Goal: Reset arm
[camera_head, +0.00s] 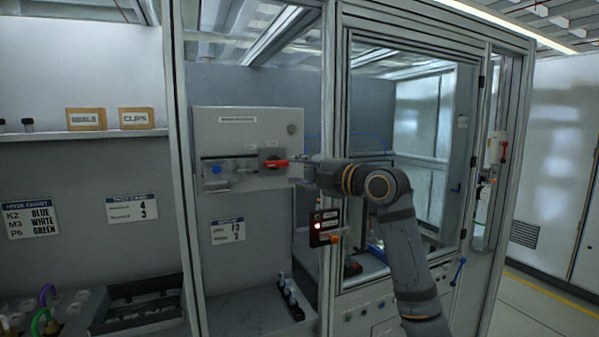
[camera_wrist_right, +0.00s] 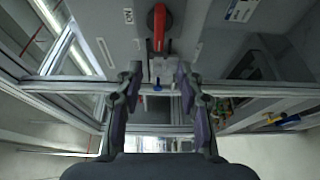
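My right arm comes in from the right in the head view. Its gripper (camera_head: 304,168) is in front of the grey wall box (camera_head: 250,125), close to the red switch handle (camera_head: 276,163). In the right wrist view the gripper (camera_wrist_right: 157,76) is open, its two dark fingers apart with nothing between them. The red handle (camera_wrist_right: 158,28) shows just beyond the fingertips, apart from them. My left gripper is in neither view.
A metal-framed glass cabinet (camera_head: 405,150) stands behind and right of my arm, with a small black control box with a lit red light (camera_head: 319,226). Cardboard boxes (camera_head: 86,119) stand on the left shelf (camera_head: 85,135). Open floor (camera_head: 545,300) lies at right.

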